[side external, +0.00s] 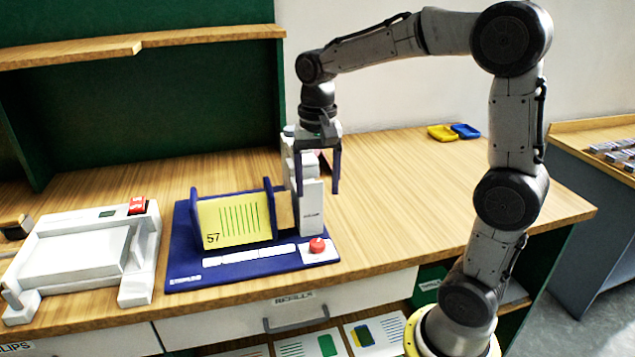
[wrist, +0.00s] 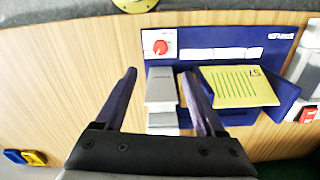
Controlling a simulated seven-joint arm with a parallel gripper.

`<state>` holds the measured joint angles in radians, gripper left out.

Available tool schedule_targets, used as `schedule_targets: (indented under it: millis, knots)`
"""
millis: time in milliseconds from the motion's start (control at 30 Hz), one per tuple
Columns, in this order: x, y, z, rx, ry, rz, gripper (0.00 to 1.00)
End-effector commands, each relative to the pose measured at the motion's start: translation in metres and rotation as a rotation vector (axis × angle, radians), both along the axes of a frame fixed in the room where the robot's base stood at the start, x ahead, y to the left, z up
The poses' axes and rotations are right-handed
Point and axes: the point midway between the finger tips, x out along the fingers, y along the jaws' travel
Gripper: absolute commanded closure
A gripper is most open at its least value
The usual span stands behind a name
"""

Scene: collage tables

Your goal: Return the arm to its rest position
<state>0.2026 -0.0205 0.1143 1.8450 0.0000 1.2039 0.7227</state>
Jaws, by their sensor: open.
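My gripper (side external: 319,172) is open, pointing down, with its two dark fingers spread beside the white upright unit (side external: 312,205) on the blue base. In the wrist view my gripper (wrist: 158,92) has its fingers on either side of a grey-white block (wrist: 161,85), which is the top of that unit. I cannot tell whether the fingers touch it. The arm reaches from the right side of the table, bent high over it. The blue base (side external: 215,272) holds a yellow card (side external: 232,221) marked 57 with green lines, and a red knob (side external: 317,244).
A white machine (side external: 85,255) with a red switch (side external: 137,205) stands at the left. Yellow and blue trays (side external: 442,132) lie at the back right. A green shelf panel (side external: 190,110) rises behind. The wooden tabletop (side external: 420,190) to the right of the unit is clear.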

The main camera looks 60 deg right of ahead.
Motion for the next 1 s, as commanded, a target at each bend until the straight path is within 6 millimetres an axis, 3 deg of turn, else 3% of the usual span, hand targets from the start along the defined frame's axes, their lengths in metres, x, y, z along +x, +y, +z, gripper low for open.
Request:
schedule_targets:
  millis: [267,400,533,667,800,1000]
  knots:
    - [0.0,0.001,0.001,-0.001,-0.004,0.005,0.28]
    - [-0.006,0.011,0.021,-0.012,-0.063,0.03,0.28]
    - [-0.036,0.028,0.042,-0.027,-0.149,0.086,0.28]
    - [-0.075,0.045,0.05,-0.049,-0.252,0.224,0.28]
    - [-0.114,0.057,0.045,-0.089,-0.353,0.416,0.28]
    - [-0.151,0.065,0.019,-0.166,-0.452,0.699,0.28]
